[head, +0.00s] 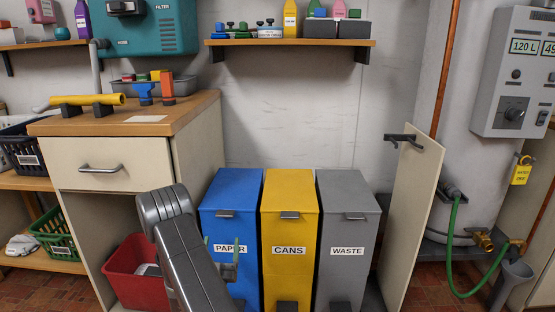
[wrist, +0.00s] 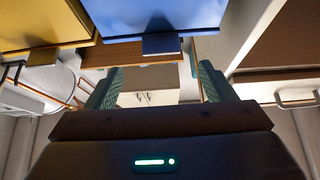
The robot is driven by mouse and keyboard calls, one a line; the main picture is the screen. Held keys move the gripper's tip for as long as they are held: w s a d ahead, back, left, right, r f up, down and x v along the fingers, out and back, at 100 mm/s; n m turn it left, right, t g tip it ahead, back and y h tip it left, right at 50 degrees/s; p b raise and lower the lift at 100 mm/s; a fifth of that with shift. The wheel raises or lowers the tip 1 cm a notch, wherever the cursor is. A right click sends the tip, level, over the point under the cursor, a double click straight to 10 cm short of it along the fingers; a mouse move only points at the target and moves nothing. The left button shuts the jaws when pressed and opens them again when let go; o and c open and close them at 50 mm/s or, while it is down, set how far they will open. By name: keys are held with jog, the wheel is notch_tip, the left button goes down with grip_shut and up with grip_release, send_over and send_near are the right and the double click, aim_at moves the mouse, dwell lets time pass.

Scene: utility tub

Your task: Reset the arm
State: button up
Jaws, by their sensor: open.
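My gripper (head: 222,256) is in front of the blue PAPER bin (head: 231,190) in the head view, at the end of my grey arm, which comes up from the bottom edge. Its two green fingers stand apart with nothing between them. In the wrist view the gripper (wrist: 157,85) shows the same open gap. Beyond the fingertips the blue bin (wrist: 200,18) fills the top, with its grey handle (wrist: 160,46) just past the gap. I cannot tell whether the fingers touch the bin.
A yellow CANS bin (head: 289,200) and a grey WASTE bin (head: 346,202) stand right of the blue one. A red tub (head: 124,270) is left of my arm, below a wooden-topped cabinet (head: 190,112). An upright panel (head: 412,215) and green hose (head: 450,250) are at right.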

aim_at(224, 215)
jog(key=b+x, duration=0.1)
jog(key=x, duration=0.7)
jog(key=shift+w+r, duration=0.2)
jog(key=shift+w, duration=0.1)
jog(key=shift+w+r, duration=0.25)
jog(key=shift+r, duration=0.05)
jog(key=shift+f, duration=0.1)
